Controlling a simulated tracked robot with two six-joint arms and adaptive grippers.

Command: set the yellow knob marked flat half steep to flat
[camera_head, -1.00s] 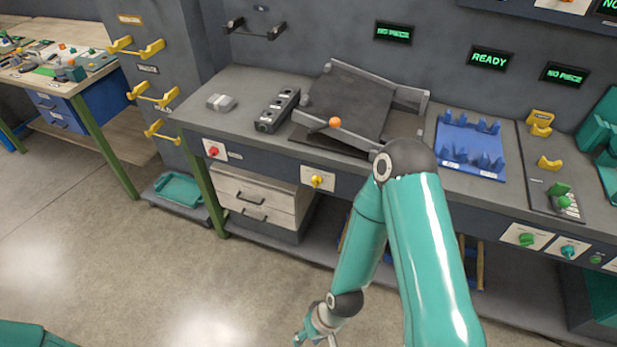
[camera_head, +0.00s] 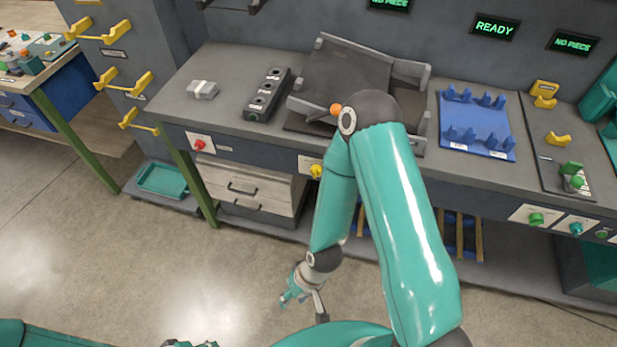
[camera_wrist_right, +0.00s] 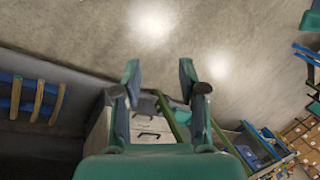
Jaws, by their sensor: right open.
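The yellow knob (camera_head: 316,171) sits on a pale label plate on the front edge of the workbench, partly covered by my right arm. Its marks and the way it points are too small to read. My right gripper (camera_head: 289,297) hangs low over the floor in front of the bench, well below and apart from the knob. In the right wrist view my right gripper (camera_wrist_right: 160,76) is open with nothing between its fingers. The knob cannot be made out in that view. My left gripper is not clearly in view; only teal parts of mine show along the bottom edge.
A red knob (camera_head: 200,144) is on the bench front to the left, and a green knob (camera_head: 536,219) to the right. A tilted grey tray (camera_head: 345,78) with an orange ball (camera_head: 336,109) stands above the yellow knob. Drawers (camera_head: 250,189) stand below the bench.

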